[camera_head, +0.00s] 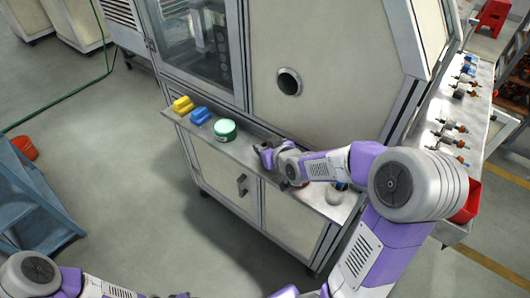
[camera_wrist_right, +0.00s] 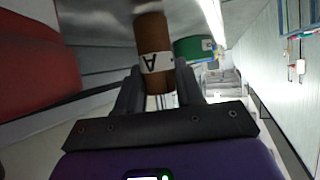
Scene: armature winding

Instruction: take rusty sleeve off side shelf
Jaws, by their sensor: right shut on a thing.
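The rusty sleeve (camera_wrist_right: 152,35) is a brown cylinder with a white band marked "A" in the right wrist view. It stands between the two dark fingers of my right gripper (camera_wrist_right: 158,88), which is shut on it. In the head view my right gripper (camera_head: 266,155) is at the metal side shelf (camera_head: 248,146) on the machine's front, just right of the green round object. The gripper mostly hides the sleeve there, and I cannot tell whether the sleeve still touches the shelf. Only a dark edge of my left gripper (camera_head: 180,295) shows at the bottom border; its fingers are out of frame.
A yellow piece (camera_head: 182,105), a blue piece (camera_head: 200,115) and a green round object (camera_head: 225,129) stand on the shelf left of my gripper. The machine wall (camera_head: 325,80) rises behind. A bench with several small parts (camera_head: 450,128) is at right. Floor before the shelf is clear.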

